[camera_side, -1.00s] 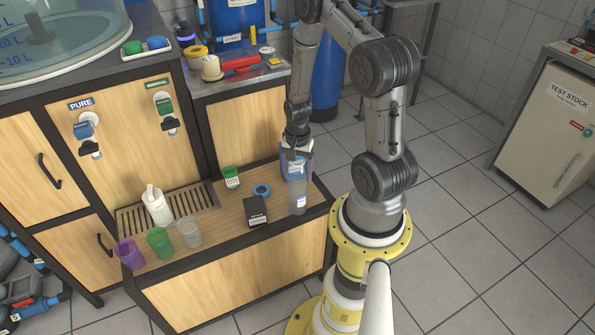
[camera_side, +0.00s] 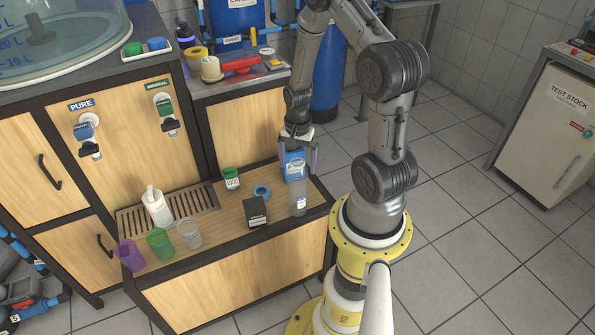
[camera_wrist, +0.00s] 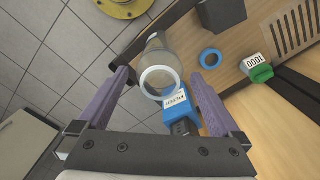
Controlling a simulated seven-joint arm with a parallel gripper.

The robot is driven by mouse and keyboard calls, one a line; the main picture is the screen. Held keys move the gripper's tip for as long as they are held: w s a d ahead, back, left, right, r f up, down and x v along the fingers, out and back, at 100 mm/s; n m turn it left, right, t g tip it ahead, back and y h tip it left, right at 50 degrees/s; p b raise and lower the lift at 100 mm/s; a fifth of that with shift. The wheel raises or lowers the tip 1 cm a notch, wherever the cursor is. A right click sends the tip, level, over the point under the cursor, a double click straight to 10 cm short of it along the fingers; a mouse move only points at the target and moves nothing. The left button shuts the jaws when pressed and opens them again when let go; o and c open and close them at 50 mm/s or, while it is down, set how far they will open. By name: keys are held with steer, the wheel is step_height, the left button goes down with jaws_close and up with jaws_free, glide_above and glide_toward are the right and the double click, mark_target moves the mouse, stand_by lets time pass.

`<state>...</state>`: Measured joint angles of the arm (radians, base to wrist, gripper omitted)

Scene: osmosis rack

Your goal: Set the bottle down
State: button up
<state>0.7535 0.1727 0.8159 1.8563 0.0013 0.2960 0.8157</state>
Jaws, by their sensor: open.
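A clear bottle (camera_side: 297,195) stands upright at the right end of the wooden bench (camera_side: 235,225). In the wrist view, the bottle (camera_wrist: 157,52) shows its round, pale-rimmed mouth facing the camera. My gripper (camera_side: 298,172) is open above and around the bottle's upper part. In the wrist view, the two purple fingers of my gripper (camera_wrist: 160,77) are spread on either side of the bottle, with visible gaps. A blue labelled item (camera_side: 292,162) stands just behind the bottle, and it also shows in the wrist view (camera_wrist: 184,112), close to the bottle's mouth.
A blue ring (camera_side: 261,191), a black box (camera_side: 255,212) and a green-capped jar (camera_side: 231,179) sit left of the bottle. Farther left are a white bottle (camera_side: 156,206) on a drain grille and purple, green and clear cups. The bench's right edge is close to the bottle.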

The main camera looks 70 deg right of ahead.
step_height(320, 180, up, 8)
steer(key=w+a+r+n+t, duration=0.1)
steer(key=w+a+r+n, duration=0.3)
steer(key=r, duration=0.5)
steer(key=s+a+r+n+t, duration=0.2)
steer(key=s+a+r+n, duration=0.3)
steer(key=a+r+n, duration=0.1)
steer(key=s+a+r+n+t, duration=0.2)
steer(key=s+a+r+n, duration=0.3)
steer(key=a, duration=0.6)
step_height(320, 180, up, 2)
steer(key=n, duration=0.3)
steer(key=shift+s+a+t, duration=0.25)
steer(key=shift+t, duration=0.05)
